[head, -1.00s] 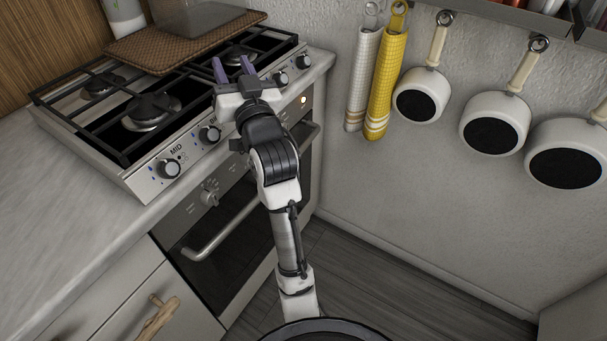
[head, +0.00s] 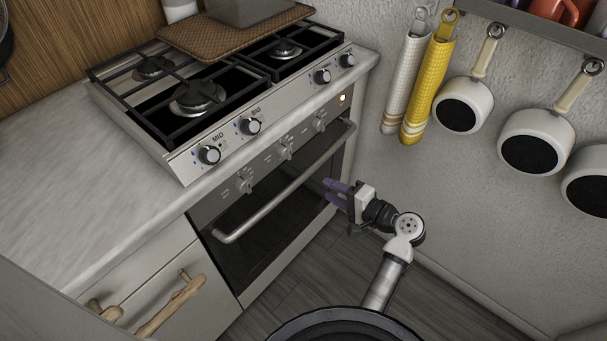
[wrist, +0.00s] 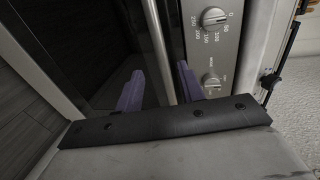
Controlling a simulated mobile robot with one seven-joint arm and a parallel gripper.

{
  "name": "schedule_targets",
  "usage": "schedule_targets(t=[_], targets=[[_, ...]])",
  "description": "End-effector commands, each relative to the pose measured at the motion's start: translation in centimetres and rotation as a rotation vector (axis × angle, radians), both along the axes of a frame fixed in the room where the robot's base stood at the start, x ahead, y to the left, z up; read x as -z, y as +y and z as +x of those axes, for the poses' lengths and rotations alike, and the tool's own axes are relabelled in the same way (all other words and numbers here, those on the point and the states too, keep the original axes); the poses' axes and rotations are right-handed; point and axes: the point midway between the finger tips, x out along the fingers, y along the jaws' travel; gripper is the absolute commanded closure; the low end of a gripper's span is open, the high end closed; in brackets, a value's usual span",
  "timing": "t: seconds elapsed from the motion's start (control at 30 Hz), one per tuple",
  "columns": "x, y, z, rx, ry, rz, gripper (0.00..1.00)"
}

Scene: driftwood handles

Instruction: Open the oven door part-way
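The oven door (head: 270,222) is dark glass under the stove and looks shut. Its pale bar handle (head: 265,205) runs along the door's top. My gripper (head: 328,190) is at the right end of the oven, lower in the head view than the handle, with its purple fingers pointing left toward the door. The fingers are apart and empty. In the wrist view the handle (wrist: 158,45) passes between the directions of the two fingers (wrist: 160,88), with a gap beside the left finger. I see no clear contact with the handle.
Oven knobs (head: 284,152) line the panel above the door, and a small light glows at its right end. The hob (head: 215,95) is above. A drawer with a driftwood handle (head: 172,305) is at left. Pans (head: 465,105) hang on the right wall. The floor (head: 290,302) before the oven is clear.

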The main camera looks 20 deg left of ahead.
Motion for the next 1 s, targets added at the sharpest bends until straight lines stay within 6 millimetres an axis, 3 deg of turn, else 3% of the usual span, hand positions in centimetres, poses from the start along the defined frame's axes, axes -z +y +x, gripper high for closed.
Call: schedule_targets(t=[0.3,0.5,0.93,1.0], targets=[[1.1,6.4,2.3,-0.004,0.0,-0.002,0.61],[1.7,8.9,3.2,-0.001,-0.001,-0.002,0.61],[2.0,9.8,3.6,0.0,-0.003,-0.002,0.61],[2.0,9.7,3.6,0.0,-0.003,-0.002,0.71]])
